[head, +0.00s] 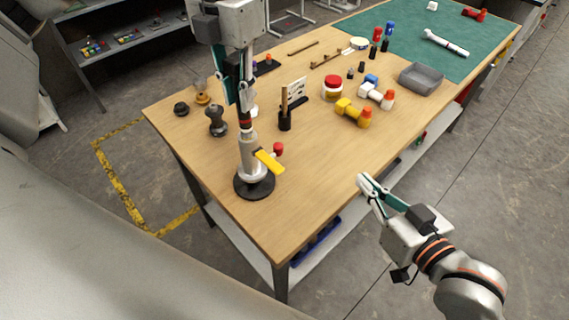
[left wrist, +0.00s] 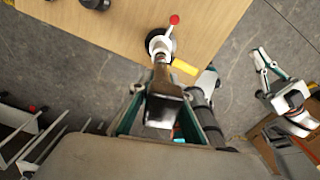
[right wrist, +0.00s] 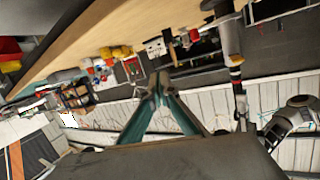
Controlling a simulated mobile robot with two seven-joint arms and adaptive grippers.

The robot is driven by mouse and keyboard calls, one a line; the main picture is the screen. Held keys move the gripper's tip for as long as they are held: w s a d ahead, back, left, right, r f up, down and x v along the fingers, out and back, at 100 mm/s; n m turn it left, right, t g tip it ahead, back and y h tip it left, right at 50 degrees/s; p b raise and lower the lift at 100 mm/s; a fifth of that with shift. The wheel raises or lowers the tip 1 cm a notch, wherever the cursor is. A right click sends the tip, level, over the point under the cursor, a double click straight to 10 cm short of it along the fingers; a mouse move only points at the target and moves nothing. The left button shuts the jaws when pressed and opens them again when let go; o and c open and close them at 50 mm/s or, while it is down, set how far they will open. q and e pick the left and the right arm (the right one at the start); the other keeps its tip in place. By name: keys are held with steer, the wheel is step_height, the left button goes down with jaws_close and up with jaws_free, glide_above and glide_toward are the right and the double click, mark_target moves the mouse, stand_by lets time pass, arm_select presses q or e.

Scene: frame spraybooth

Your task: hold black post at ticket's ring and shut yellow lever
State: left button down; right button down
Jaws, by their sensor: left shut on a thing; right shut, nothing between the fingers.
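A clamp stand with a round black base (head: 254,186) and a grey column stands at the table's near left corner. A black post (head: 244,112) rises upright from it, with a red ring (head: 246,124) low on it. The yellow lever (head: 269,161) sticks out sideways from the collar; it also shows in the left wrist view (left wrist: 185,67). My left gripper (head: 240,97) is shut on the black post, above the red ring. A white ticket (head: 297,87) stands on the table; its marks are too small to read. My right gripper (head: 363,184) is shut and empty, off the table's front edge, apart from the lever.
A red knob (head: 278,148) sits beside the lever. A black cup with a wooden stick (head: 285,120), yellow fittings (head: 352,112), a red-lidded jar (head: 333,87) and a grey tray (head: 421,78) stand farther right. The table's front right stretch is bare.

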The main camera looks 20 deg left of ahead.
steer(key=s+a+r+n+g+y, duration=0.2)
steer(key=s+a+r+n+g, duration=0.2)
steer(key=s+r, duration=0.5)
steer(key=a+r+n, duration=0.1)
steer(key=a, duration=0.1)
steer(key=shift+s+a+r+n+g+y, duration=0.2)
steer(key=shift+a+n+g+y, duration=0.1)
steer(key=shift+a+g+y, duration=0.1)
steer(key=shift+w, duration=0.1)
glide_toward(269, 162)
steer(key=w+a+r, duration=0.2)
steer(key=a+r, duration=0.2)
steer(key=shift+w+a+f, duration=0.1)
steer(key=shift+a+f, duration=0.1)
steer(key=shift+f, duration=0.95)
steer(key=shift+a+f, duration=0.2)
steer(key=shift+f, duration=0.9)
steer(key=shift+f, duration=0.1)
